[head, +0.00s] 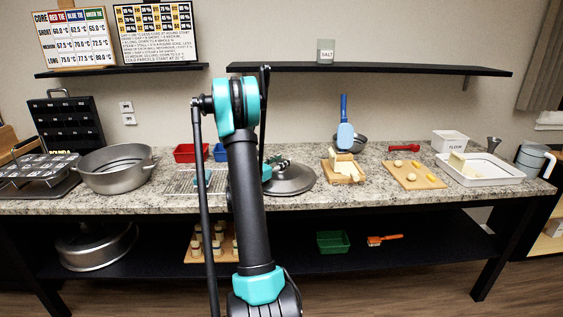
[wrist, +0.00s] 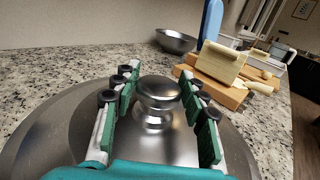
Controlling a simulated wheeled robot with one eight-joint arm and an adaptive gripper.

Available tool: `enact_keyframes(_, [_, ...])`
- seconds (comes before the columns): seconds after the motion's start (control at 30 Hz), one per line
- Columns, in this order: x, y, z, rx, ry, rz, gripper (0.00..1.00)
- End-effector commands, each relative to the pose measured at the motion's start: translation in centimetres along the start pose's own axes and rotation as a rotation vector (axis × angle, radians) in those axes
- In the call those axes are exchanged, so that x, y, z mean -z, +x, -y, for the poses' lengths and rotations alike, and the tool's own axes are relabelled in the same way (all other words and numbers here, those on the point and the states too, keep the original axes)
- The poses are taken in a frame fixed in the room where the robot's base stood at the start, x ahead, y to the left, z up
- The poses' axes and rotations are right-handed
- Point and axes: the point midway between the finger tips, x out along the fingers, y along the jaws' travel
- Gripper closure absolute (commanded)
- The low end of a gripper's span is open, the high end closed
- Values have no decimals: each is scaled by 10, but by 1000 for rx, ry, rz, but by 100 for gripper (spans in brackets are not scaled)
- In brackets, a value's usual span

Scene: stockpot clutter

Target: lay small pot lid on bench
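A round silver lid (head: 292,181) with a metal knob appears to lie flat on the speckled granite bench (head: 330,200), right of my arm. It fills the lower part of the wrist view (wrist: 62,140), where its shiny knob (wrist: 158,92) stands upright. My gripper (wrist: 158,105) is at the lid with its green-padded fingers on either side of the knob, gaps showing on both sides. It is open and holds nothing. In the head view my gripper (head: 274,168) is partly hidden behind my arm.
A large silver pot (head: 115,169) and a wire rack (head: 185,181) stand to the left. A wooden block with a pale piece (head: 344,168), a cutting board (head: 415,176) and a white tray (head: 485,172) stand to the right. A black wall shelf (head: 400,68) hangs above.

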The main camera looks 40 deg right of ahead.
Motion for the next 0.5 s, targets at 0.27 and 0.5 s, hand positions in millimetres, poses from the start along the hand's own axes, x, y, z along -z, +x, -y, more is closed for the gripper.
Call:
enact_keyframes(0.27, [0,0,0,0,0,0,39])
enact_keyframes(0.5, [-3,-4,-1,-1,0,0,39])
